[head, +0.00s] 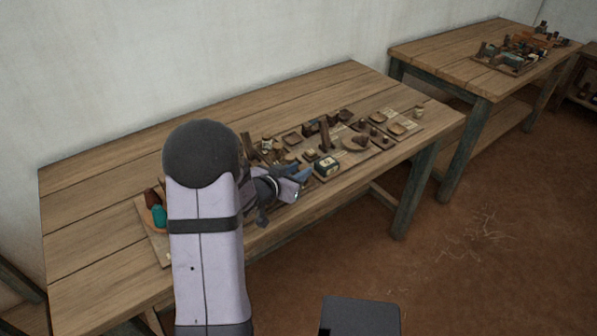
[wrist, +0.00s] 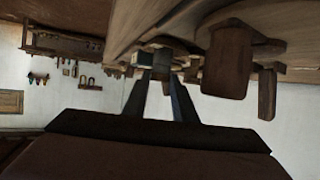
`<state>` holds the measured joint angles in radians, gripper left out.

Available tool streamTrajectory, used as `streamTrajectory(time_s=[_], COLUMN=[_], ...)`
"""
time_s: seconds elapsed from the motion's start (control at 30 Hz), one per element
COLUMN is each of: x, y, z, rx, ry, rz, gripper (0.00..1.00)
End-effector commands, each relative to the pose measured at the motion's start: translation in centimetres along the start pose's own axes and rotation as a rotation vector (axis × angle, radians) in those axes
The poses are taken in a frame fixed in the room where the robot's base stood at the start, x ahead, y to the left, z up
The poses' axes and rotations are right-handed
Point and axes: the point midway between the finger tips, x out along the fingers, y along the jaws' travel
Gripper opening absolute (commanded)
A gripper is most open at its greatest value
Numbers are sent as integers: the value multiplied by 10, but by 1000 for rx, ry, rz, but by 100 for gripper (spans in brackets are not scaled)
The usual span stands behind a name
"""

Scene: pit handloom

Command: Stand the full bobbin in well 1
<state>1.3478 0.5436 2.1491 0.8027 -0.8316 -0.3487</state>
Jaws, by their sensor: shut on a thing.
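My gripper (head: 297,175) is over the front part of the table in the head view, among the small wooden things. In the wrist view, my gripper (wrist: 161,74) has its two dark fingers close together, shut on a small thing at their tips. A grey-tan block shape (wrist: 147,62) shows at the tips; I cannot tell whether it is the held thing or lies beyond. I cannot pick out the full bobbin or well 1 with certainty. A teal rounded thing (head: 158,216) and a dark red one (head: 151,198) are at the table's left, partly beside my arm.
A pale-labelled dark box (head: 327,167) is just right of my gripper. Boards with several small dishes and blocks (head: 355,141) spread right of it. The table's back left (head: 110,170) is clear. A second table (head: 440,62) stands at the back right.

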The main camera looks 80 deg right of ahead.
Motion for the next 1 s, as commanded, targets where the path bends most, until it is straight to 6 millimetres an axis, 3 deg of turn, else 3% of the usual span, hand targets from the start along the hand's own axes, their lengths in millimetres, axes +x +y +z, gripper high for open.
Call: streamTrajectory(time_s=[0.43,0.47,0.5,0.53,1.0], x=[2,2,2,2,-5], y=[0,0,0,0,-1], z=[5,4,3,4,0], rx=[1,1,1,1,0], ry=[1,1,1,1,1], rz=[-1,-1,-1,-1,-2], gripper=[4,32,41,43,43])
